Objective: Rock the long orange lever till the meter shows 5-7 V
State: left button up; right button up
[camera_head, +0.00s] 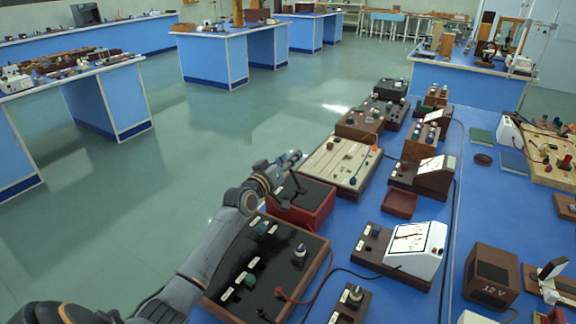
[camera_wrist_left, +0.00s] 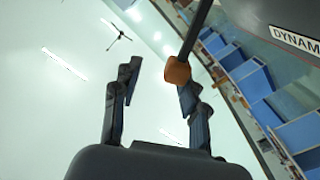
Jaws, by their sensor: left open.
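In the left wrist view, an orange knob (camera_wrist_left: 178,70) sits at the end of a dark rod that comes down from the top. The knob is by the right-hand finger of my left gripper (camera_wrist_left: 157,82), overlapping its tip; I cannot tell whether they touch. The fingers are apart. In the head view, my left gripper (camera_head: 287,165) is above a red box with a black top (camera_head: 303,206); the lever cannot be made out there. A white-faced meter (camera_head: 415,240) stands to the right, and another meter (camera_head: 436,172) is behind it. Their readings are too small to tell.
A large dark board with knobs (camera_head: 272,258) lies in front of the red box. A cream board (camera_head: 343,160) lies behind it. A box (camera_wrist_left: 291,35) marked "DYNAM" is close in the wrist view. A brown 12 V box (camera_head: 492,275) stands at the right. Cables cross the bench.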

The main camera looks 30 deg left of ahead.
pick_arm(q)
notch_tip(320, 180, up, 8)
jog(key=shift+f, duration=0.15)
dwell(1.9)
